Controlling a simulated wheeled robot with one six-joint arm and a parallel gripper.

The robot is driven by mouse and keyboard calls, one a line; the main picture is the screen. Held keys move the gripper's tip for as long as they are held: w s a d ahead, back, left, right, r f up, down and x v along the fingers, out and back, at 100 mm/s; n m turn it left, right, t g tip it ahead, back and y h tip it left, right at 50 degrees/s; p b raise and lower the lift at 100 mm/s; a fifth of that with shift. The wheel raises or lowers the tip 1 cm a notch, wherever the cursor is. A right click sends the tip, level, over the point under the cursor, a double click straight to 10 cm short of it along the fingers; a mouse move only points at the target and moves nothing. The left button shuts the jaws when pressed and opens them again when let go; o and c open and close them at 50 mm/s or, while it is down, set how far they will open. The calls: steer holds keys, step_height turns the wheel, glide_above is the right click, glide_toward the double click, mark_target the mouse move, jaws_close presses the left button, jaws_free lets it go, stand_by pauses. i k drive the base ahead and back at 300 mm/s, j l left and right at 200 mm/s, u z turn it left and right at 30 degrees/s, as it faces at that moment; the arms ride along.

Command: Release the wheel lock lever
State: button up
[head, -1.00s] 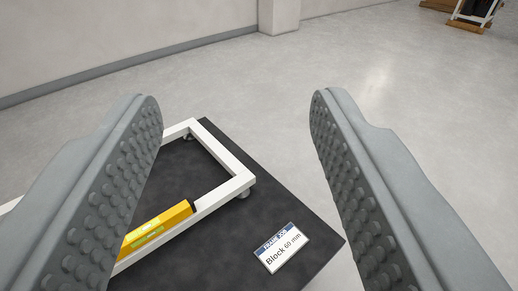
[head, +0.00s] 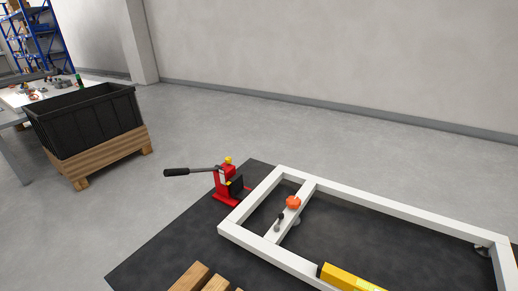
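A white frame (head: 370,205) lies on a dark mat (head: 160,248). On its crossbar sit an orange-red knob-like part (head: 293,202) and a small dark upright lever (head: 279,218). A small pale, rounded part shows beside the crossbar below the knob. A red jack (head: 222,183) stands at the frame's left corner, its black-gripped handle (head: 178,172) pointing left. I cannot tell for sure which part is the wheel lock lever; none is labelled so. My gripper is not in view.
A yellow bar (head: 348,280) lies along the frame's near side. Wooden blocks (head: 190,278) lie at the bottom edge. A black crate (head: 85,122) rests on a wooden pallet (head: 100,160) at left, near a cluttered table (head: 10,100). Grey floor between mat and wall is clear.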

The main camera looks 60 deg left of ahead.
mark_target(281, 216)
steer(key=u, duration=1.5)
